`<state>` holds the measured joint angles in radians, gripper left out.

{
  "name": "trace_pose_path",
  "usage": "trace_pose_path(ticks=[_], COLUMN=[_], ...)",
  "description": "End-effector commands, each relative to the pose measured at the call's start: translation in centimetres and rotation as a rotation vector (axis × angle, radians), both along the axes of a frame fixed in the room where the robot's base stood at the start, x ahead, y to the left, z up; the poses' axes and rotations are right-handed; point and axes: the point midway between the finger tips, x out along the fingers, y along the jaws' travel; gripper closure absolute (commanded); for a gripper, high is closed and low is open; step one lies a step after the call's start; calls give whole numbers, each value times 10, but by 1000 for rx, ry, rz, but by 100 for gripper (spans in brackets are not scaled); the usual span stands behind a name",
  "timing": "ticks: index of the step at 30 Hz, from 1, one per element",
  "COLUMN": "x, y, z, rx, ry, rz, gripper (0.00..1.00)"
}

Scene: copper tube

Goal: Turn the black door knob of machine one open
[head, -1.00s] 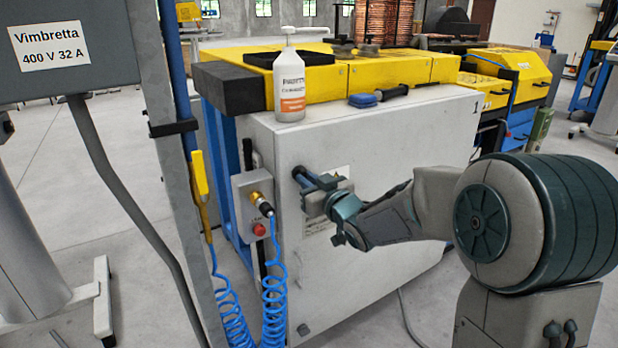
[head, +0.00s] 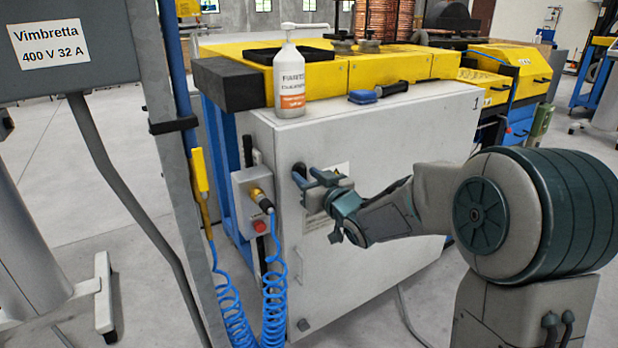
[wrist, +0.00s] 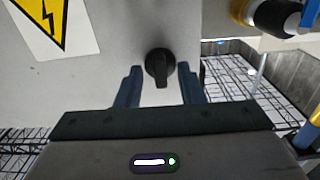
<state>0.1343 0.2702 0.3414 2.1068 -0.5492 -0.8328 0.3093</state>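The black door knob (wrist: 159,64) shows in the wrist view on the pale grey door of machine one, with its grip bar pointing down in that picture. My gripper (wrist: 161,74) is open, with one blue finger on each side of the knob and a visible gap on both sides. How far the fingertips reach past the knob is hard to tell. In the head view my gripper (head: 317,178) is at the upper left of the door of machine one (head: 400,185), and the dark knob (head: 299,171) shows just left of the fingers.
A grey control box (head: 253,200) with a red button and a coiled blue hose is left of the gripper. A white pump bottle (head: 289,82) and a blue brush (head: 376,93) stand on the cabinet top. A grey post (head: 165,170) is nearer on the left.

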Motion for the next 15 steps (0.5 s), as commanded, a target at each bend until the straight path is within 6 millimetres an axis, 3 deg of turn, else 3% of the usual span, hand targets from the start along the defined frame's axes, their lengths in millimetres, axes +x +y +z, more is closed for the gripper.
trace_pose_path(ticks=[8,15], x=[-10,-50], y=[-7,-35], z=[1,1], rx=[-1,-2], ry=[-1,-1], rz=[0,-3], gripper=[65,65])
